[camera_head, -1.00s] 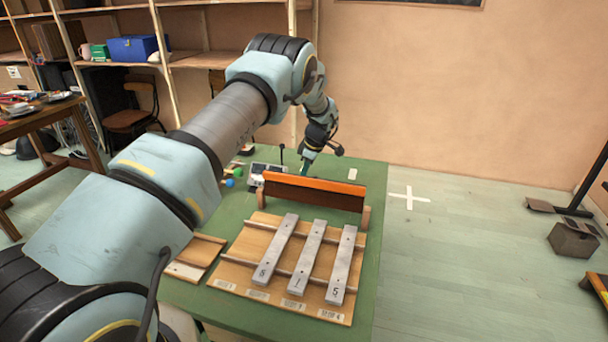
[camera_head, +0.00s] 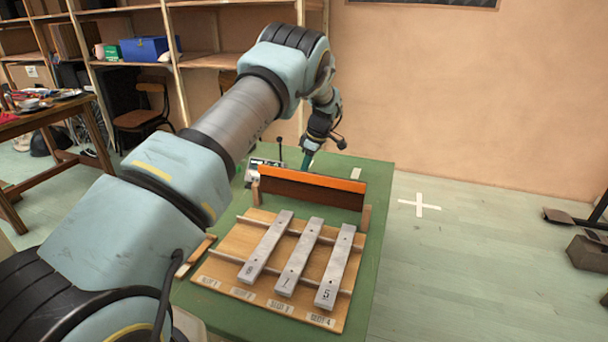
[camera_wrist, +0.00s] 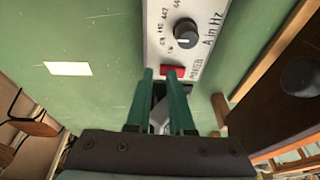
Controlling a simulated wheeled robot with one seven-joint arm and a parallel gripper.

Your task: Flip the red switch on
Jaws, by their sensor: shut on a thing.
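My gripper (camera_wrist: 160,75) has two green fingers close together. Their tips are at the red switch, and the right finger overlaps part of it in the picture. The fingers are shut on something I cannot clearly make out. Contact with the switch and its on or off position cannot be told.
A black dial (camera_wrist: 187,33) is on the box beyond the switch. An upright board with an orange top edge (camera_head: 312,180) stands beside the box. A wooden frame (camera_head: 225,274) with three metal bars is in front of it, on the green table (camera_head: 366,290).

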